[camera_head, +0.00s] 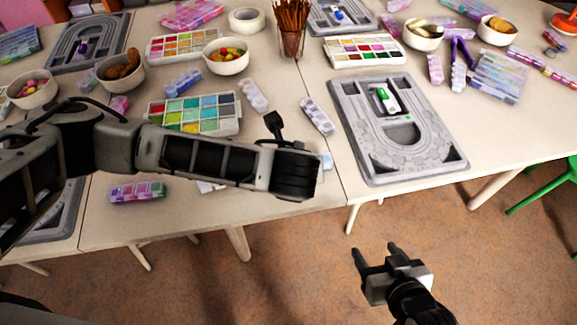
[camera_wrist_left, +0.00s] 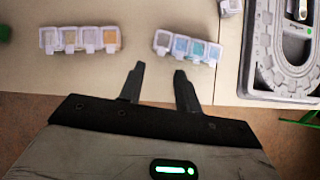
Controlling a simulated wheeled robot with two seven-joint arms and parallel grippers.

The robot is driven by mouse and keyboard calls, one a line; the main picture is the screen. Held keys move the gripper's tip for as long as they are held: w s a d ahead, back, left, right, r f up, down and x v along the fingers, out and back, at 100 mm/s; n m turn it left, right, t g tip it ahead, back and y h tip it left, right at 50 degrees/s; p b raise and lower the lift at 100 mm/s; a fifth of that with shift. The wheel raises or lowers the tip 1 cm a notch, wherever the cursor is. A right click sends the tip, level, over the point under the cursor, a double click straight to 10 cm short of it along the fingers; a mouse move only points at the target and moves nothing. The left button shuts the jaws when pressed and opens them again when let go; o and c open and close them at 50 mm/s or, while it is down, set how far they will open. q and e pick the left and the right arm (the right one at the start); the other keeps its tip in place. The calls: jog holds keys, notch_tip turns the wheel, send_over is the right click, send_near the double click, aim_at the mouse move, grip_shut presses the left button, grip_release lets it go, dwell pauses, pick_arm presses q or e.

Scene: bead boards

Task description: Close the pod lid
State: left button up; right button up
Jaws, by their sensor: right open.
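Two small white pods lie near the table edge in the left wrist view. One has grey to orange cells (camera_wrist_left: 80,40); the other has blue and teal cells (camera_wrist_left: 188,48). I cannot tell which of their lids stand open. My left gripper (camera_wrist_left: 156,75) is open and empty, its fingertips just short of the blue pod. In the head view my left arm hides most of this spot; a bit of a bluish pod (camera_head: 326,160) shows past its end. My right gripper (camera_head: 375,249) is open and empty above the floor, in front of the table.
A grey bead board (camera_head: 440,150) lies right of my left gripper. A pink-purple pod (camera_head: 137,191) lies at the table's front edge. Another white pod (camera_head: 317,116), a paint-coloured bead tray (camera_head: 196,128), bowls (camera_head: 226,56) and a pencil cup (camera_head: 291,42) stand farther back.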

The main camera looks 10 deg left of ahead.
pick_arm(q)
jog(key=v, duration=0.9)
jog(key=shift+s, duration=0.1)
